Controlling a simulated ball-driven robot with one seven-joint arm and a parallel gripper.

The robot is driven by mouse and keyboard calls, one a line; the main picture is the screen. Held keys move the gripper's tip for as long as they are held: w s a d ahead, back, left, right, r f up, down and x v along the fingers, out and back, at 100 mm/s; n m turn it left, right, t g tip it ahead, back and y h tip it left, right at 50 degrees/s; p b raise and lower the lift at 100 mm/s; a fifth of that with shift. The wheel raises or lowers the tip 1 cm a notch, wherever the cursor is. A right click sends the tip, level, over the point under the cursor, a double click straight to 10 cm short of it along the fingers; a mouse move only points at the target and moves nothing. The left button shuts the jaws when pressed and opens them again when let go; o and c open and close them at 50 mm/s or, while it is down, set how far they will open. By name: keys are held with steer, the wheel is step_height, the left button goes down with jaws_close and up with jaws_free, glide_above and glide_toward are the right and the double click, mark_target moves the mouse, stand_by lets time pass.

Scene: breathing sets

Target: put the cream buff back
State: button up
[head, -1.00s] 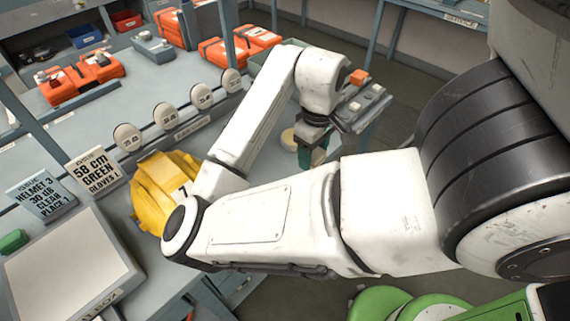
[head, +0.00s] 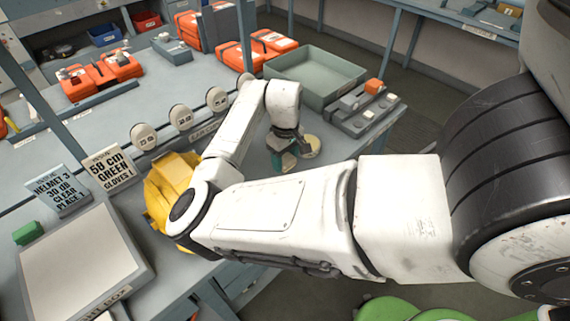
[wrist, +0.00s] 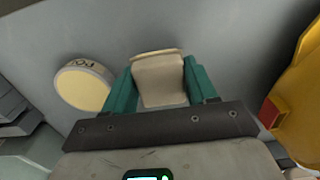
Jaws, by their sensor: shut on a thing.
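My gripper (wrist: 160,76) has teal fingers and is shut on a cream, squarish block, the cream buff (wrist: 160,82). In the head view my gripper (head: 288,160) is low over the grey bench, right of the yellow helmet, and the buff cannot be made out. I cannot tell whether the buff touches the bench.
A round cream disc (wrist: 83,86) with dark lettering is beside my gripper. The yellow helmet (head: 163,185) is left of my arm. A grey-green tray (head: 318,70) and a grey block holder (head: 366,108) are beyond. Labelled discs (head: 181,117) line a rail. Bench shows around the gripper.

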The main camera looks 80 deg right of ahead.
mark_target(285, 165)
steer(key=shift+w+f+p, duration=0.1)
steer(key=shift+f+p, duration=0.3)
steer(key=shift+f, duration=1.2)
steer(key=o, duration=1.1)
steer(key=shift+f, duration=0.1)
